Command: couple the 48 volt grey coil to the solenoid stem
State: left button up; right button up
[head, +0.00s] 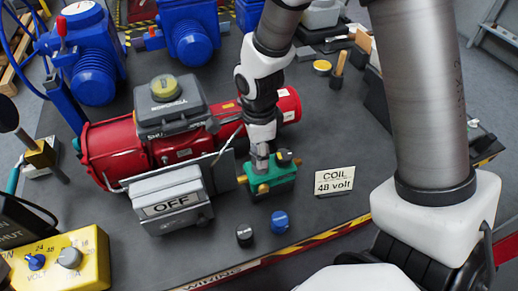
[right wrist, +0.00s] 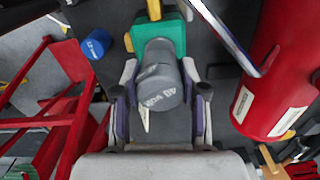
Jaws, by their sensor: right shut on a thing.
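My right gripper (head: 262,158) is shut on the grey coil (right wrist: 160,82), which fills the space between its fingers in the right wrist view, with "48" lettering on its end. The coil is at the top of the green valve block (head: 272,183), which has brass fittings. The block also shows in the right wrist view (right wrist: 160,37) behind the coil. The solenoid stem is hidden by the coil and fingers, so I cannot tell whether the coil is seated on it. My left gripper is not in view.
A blue coil (head: 280,221) and a black coil (head: 244,235) stand in front of the block. A "COIL 48 volt" sign (head: 334,182) stands right of it. A red actuator (head: 110,150) and an "OFF" box (head: 168,202) crowd the left.

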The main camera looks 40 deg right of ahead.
jog(key=shift+f+b, duration=0.9)
jog(key=shift+f, duration=0.55)
jog(key=o, duration=1.3)
notch_tip(320, 180, up, 12)
jog(key=shift+r, duration=0.1)
